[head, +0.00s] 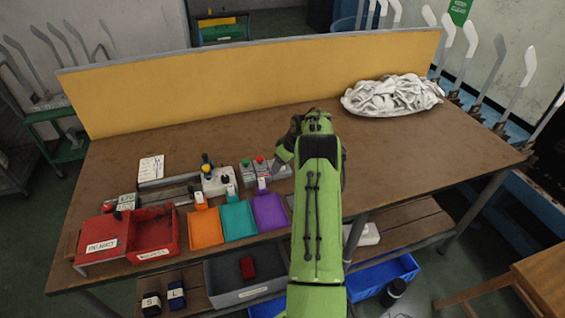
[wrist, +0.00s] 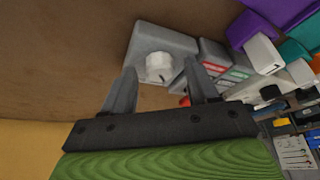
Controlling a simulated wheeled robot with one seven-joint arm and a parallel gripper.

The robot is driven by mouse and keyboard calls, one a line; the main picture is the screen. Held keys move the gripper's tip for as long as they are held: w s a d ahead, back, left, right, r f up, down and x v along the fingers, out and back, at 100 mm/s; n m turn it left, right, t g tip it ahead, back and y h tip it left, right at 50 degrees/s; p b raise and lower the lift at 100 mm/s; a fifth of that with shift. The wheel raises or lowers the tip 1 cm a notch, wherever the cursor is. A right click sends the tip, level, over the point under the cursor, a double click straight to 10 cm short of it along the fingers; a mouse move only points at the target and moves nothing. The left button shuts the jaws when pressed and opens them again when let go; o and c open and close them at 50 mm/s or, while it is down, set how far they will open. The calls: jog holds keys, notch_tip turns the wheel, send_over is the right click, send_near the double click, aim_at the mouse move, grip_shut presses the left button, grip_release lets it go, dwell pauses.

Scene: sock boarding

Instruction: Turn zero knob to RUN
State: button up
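A grey box (wrist: 148,36) with a round white knob (wrist: 158,67) on it shows in the wrist view. The knob has a small dark mark near its lower edge; I cannot read any RUN label. My gripper (wrist: 160,70) is open, with one finger on each side of the knob in the picture. Gaps show between the fingers and the knob, and I cannot tell how far above it they are. In the head view my gripper (head: 283,158) is over the table at the right end of the row of control boxes, and my arm hides the knob there.
A box with green and red buttons (head: 252,174) stands just left of my gripper. Orange (head: 206,229), teal (head: 238,220) and purple (head: 269,212) trays line the front edge. A red reject bin (head: 100,235) is at left. A white cloth heap (head: 392,96) lies back right. The table's right side is clear.

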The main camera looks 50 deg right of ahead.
jog(key=p+v, duration=0.2)
jog(key=v, duration=1.3)
jog(key=shift+r, duration=0.4)
